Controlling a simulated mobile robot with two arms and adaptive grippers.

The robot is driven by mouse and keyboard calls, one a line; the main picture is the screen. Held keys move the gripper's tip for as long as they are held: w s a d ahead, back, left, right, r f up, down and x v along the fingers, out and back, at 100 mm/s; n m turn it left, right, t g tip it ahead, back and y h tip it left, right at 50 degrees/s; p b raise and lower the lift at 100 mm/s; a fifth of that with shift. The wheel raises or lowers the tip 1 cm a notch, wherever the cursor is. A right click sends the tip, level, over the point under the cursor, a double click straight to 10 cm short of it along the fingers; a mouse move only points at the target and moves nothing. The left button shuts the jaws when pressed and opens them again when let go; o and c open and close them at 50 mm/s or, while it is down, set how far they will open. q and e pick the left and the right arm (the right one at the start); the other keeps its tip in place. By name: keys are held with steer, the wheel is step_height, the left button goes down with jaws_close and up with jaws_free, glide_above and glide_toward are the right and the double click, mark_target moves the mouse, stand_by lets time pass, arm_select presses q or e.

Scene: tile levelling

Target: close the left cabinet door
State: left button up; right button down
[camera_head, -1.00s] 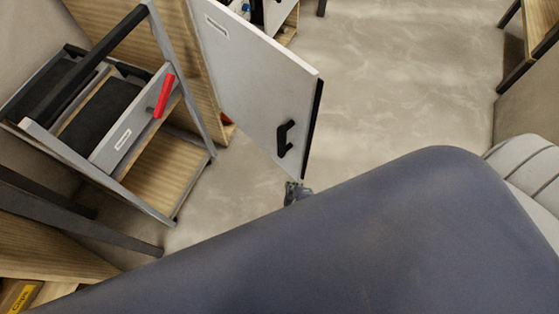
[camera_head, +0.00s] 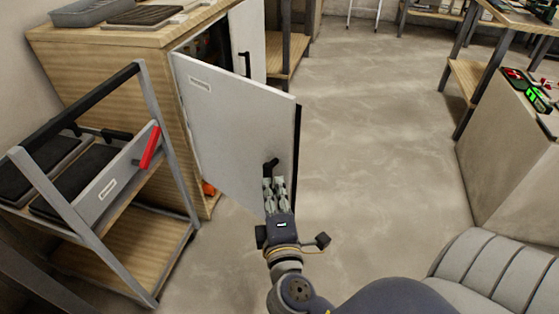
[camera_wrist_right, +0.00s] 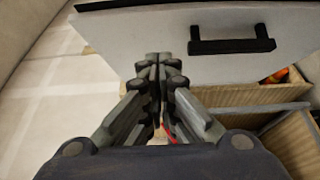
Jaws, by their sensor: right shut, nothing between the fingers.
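The left cabinet door (camera_head: 235,125) is a light grey panel with a dark edge, standing open from the wooden cabinet (camera_head: 110,48). Its black handle (camera_head: 270,166) is near the door's free edge, and the handle also shows in the right wrist view (camera_wrist_right: 232,40). My right gripper (camera_head: 275,182) is in front of the door, just below the handle in the head view. In the right wrist view its fingers (camera_wrist_right: 160,62) are together and empty, close to the door face and beside the handle. I cannot tell whether they touch the door. My left gripper is not in view.
A wheeled trolley (camera_head: 150,85) with a red handle (camera_head: 150,148) stands at the left, near the cabinet. The other cabinet door (camera_head: 248,40) is behind the left door. A workbench (camera_head: 466,75) stands at the right. The floor (camera_head: 385,150) between is clear.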

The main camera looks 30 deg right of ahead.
glide_toward(278, 143)
steer(key=w+a, duration=0.1)
steer(key=w, duration=0.2)
steer(key=shift+w+d, duration=0.25)
steer(key=shift+d, duration=0.5)
steer(key=shift+w+d, duration=0.25)
steer(key=shift+d, duration=0.5)
